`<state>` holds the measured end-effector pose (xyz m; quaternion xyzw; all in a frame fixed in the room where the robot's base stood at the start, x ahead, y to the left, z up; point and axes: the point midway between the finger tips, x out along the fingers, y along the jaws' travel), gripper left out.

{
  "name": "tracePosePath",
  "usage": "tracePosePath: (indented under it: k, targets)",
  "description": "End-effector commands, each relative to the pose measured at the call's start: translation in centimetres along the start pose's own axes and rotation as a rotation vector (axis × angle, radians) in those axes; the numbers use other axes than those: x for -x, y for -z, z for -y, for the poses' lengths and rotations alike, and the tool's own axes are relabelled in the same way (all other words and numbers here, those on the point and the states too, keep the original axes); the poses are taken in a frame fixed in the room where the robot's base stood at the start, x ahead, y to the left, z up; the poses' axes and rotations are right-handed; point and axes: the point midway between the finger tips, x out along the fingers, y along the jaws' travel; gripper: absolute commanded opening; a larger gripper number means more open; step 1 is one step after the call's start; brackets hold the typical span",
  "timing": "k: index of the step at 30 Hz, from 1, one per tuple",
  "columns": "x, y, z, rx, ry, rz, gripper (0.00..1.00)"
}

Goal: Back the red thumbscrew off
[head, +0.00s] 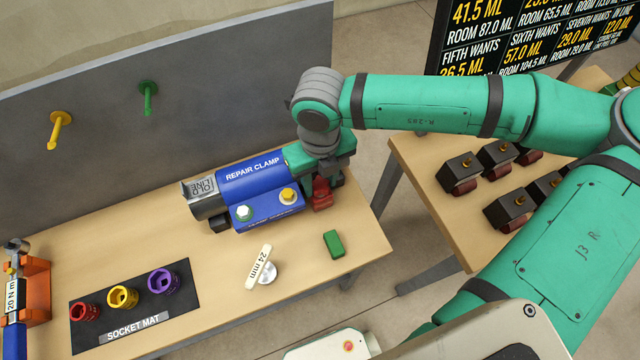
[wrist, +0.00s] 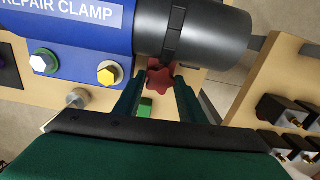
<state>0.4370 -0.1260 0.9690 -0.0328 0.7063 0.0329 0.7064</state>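The red thumbscrew (wrist: 160,76), a lobed knob, sits under the dark grey pipe end (wrist: 208,35) beside the blue repair clamp (wrist: 70,25). It also shows in the head view (head: 321,193), just right of the clamp (head: 262,178). My gripper (wrist: 160,82) is at the thumbscrew, one dark green finger on each side of it. The fingers look apart, with narrow gaps to the knob; I cannot tell whether either touches it. In the head view my wrist hides part of the pipe end and the fingertips.
The clamp carries a white bolt (head: 243,212) and a yellow bolt (head: 288,195). A green block (head: 333,243) and a 24 mm tag (head: 260,267) lie in front. A socket mat (head: 88,334) and orange stand (head: 37,285) are left. A second table (head: 425,170) holds several dark blocks.

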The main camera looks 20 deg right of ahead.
Motion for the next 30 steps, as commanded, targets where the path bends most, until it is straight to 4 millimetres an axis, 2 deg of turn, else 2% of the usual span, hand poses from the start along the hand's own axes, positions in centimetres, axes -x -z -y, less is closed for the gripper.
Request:
tracePosePath:
  k: [1,2,13,30]
  targets:
    - [0.0,0.0,0.0,0.006,0.0,0.0,0.44]
    - [0.0,0.0,0.0,0.006,0.0,0.0,0.49]
    - [0.5,0.0,0.1,0.006,0.001,0.001,0.49]
    - [5.8,0.0,0.1,0.005,0.001,0.002,0.49]
